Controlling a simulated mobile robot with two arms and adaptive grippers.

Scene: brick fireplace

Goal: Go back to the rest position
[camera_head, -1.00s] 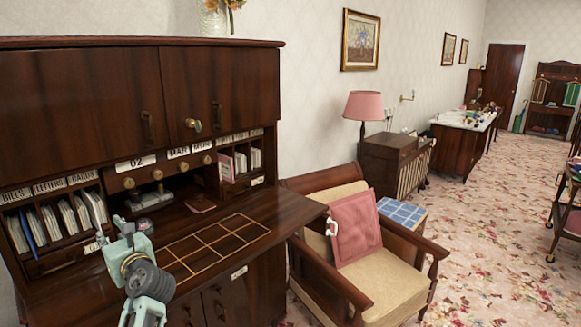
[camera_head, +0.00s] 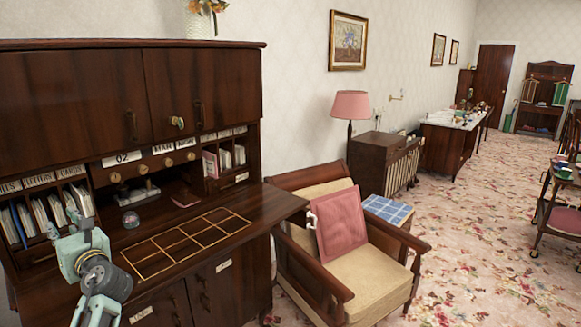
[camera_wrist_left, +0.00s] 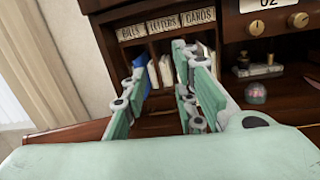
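My left gripper (camera_head: 68,216) is at the lower left of the head view, in front of the letter slots of a dark wooden desk (camera_head: 190,255). In the left wrist view the left gripper (camera_wrist_left: 160,80) has its two green fingers spread apart. Nothing is held between them. The slots with papers, labelled BILLS, LETTERS and CARDS, show beyond the fingers. I cannot tell how far the fingertips are from the papers. My right gripper is not in view.
The gridded desk top is clear. An armchair (camera_head: 370,275) with a pink cushion (camera_head: 340,225) stands right of the desk. Open carpeted floor (camera_head: 480,230) lies beyond, with a trolley (camera_head: 557,212) at the right edge.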

